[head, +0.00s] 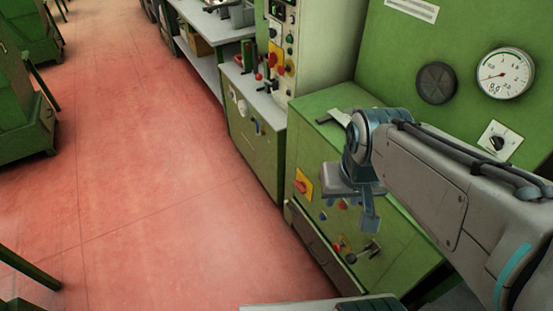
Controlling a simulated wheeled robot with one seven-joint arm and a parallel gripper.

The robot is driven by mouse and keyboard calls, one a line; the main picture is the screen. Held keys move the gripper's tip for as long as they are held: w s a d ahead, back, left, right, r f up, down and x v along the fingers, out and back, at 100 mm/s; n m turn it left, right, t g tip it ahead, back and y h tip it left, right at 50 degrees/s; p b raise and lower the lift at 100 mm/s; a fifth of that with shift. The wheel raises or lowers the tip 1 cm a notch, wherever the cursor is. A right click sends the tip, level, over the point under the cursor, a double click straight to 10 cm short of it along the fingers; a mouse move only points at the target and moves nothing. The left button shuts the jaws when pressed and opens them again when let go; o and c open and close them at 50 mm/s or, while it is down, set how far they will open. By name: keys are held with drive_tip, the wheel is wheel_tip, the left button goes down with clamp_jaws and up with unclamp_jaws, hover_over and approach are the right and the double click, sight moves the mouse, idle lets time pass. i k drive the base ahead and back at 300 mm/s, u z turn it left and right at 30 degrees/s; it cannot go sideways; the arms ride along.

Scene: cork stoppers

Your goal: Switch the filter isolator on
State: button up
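No label that I can read names the filter isolator. A red rotary switch on a yellow plate (303,186) sits on the front of the near green cabinet (397,237). A second red rotary switch on a yellow plate (277,60) is on the tall pale panel farther back. A dark knob on a white plate (497,141) is on the green wall panel at right. My gripper (369,222) hangs in front of the near cabinet, right of its red switch and apart from it in the picture. Its finger opening is not clear.
A round gauge (505,73) and a black round cap (436,83) are on the green panel. Small knobs and a lever (362,252) sit low on the near cabinet. The red floor (150,190) is clear at left, with green benches (25,110) beyond.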

sight(302, 185)
drive_tip(key=z, duration=0.55)
drive_tip(key=k, duration=1.25)
drive_tip(key=z, duration=0.05)
drive_tip(key=i, duration=0.4)
drive_tip(key=u, duration=0.8)
drive_tip(key=i, duration=1.3)
drive_tip(key=z, duration=0.5)
